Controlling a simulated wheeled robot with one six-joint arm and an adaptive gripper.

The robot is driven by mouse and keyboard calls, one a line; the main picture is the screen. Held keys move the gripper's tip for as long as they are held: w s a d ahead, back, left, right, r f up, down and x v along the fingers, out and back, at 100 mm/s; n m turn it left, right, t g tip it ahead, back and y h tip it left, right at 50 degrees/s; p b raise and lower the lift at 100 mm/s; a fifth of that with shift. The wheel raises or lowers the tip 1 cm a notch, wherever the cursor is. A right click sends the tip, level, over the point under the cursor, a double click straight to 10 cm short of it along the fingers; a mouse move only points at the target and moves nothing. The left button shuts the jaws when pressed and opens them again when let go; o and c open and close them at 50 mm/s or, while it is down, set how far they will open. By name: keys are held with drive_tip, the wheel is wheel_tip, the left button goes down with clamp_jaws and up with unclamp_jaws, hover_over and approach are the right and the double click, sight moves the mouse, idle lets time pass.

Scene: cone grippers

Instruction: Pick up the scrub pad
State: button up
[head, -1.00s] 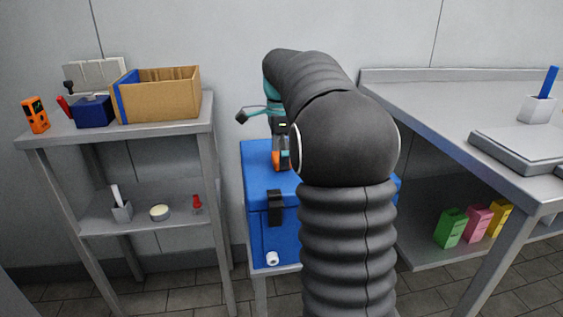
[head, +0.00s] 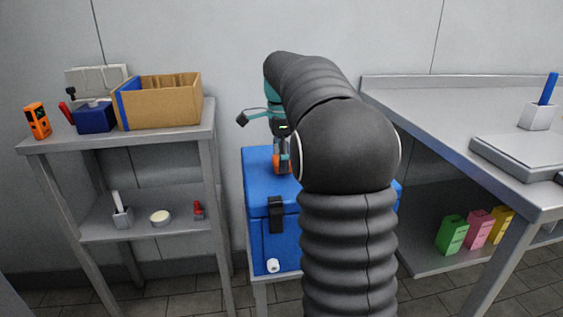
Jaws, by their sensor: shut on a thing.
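My gripper (head: 282,166) points down at the top of the blue cooler box, left of my dark arm. It is shut on a small orange thing (head: 277,166), which I take to be the scrub pad. Orange shows at the fingertips, low over or on the lid; most of it is hidden by the fingers and arm. I cannot tell whether it touches the lid.
The blue cooler (head: 257,180) stands on a low metal stand. At left, a metal shelf (head: 150,137) bears a cardboard box (head: 160,107), a navy box (head: 95,118) and an orange device (head: 38,121). A steel table (head: 430,108) is at right.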

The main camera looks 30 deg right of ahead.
wheel_tip(320, 180, up, 3)
drive_tip(key=shift+r, duration=0.15)
drive_tip(key=s+d+r, duration=0.6)
drive_tip(key=s+d, duration=0.2)
drive_tip(key=shift+s+r+p, duration=0.25)
drive_tip(key=shift+r+p, duration=0.05)
